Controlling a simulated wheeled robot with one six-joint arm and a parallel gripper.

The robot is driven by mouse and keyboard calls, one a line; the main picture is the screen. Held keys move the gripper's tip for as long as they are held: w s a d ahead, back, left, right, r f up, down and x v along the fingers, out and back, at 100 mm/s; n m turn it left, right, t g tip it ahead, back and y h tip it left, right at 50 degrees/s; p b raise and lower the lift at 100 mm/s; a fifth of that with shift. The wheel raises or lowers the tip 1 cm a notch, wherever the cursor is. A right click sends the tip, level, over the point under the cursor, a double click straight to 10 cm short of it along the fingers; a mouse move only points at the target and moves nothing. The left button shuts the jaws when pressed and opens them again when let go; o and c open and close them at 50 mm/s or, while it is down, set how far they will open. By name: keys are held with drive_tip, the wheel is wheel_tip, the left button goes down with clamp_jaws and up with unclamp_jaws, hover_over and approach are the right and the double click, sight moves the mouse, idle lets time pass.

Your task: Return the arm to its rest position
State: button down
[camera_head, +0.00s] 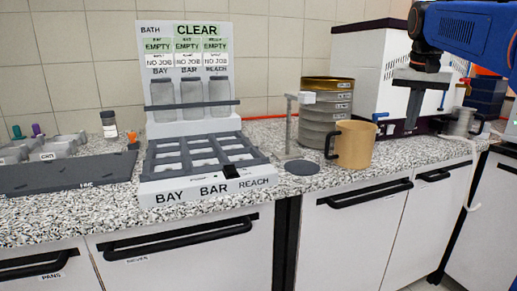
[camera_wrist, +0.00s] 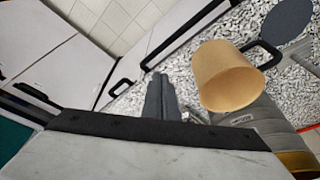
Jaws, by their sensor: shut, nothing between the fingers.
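My gripper (camera_head: 412,108) hangs from my blue arm at the upper right of the head view, above the counter and right of the tan mug. In the wrist view my gripper (camera_wrist: 160,92) shows as two dark fingers pressed together, with nothing between them. The tan mug (camera_head: 354,146) stands upright on the counter near its front edge. It also shows in the wrist view (camera_wrist: 225,75), to the right of the fingers and apart from them.
A sieve stack (camera_head: 327,115) stands behind the mug. A white machine (camera_head: 368,68) stands at the back right. The BAY/BAR/REACH rack (camera_head: 200,190) with several jars stands left of centre. A dark tray (camera_head: 65,173) lies at the left. Drawer handles (camera_head: 355,193) jut from the cabinet fronts.

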drive_tip(key=s+a+f+n+t, duration=0.1)
drive_tip(key=s+a+f+n, duration=0.2)
drive_tip(key=s+f, duration=1.2)
drive_tip(key=s+a+f+n+t+y, duration=0.1)
drive_tip(key=s+a+f+n, duration=0.2)
drive_tip(key=s+a+f, duration=0.7)
drive_tip(key=s+f, duration=0.4)
drive_tip(key=f, duration=0.2)
drive_tip(key=shift+s+a+f+y, duration=0.15)
drive_tip(key=shift+s+f+y, duration=0.15)
drive_tip(key=shift+s+f, duration=0.05)
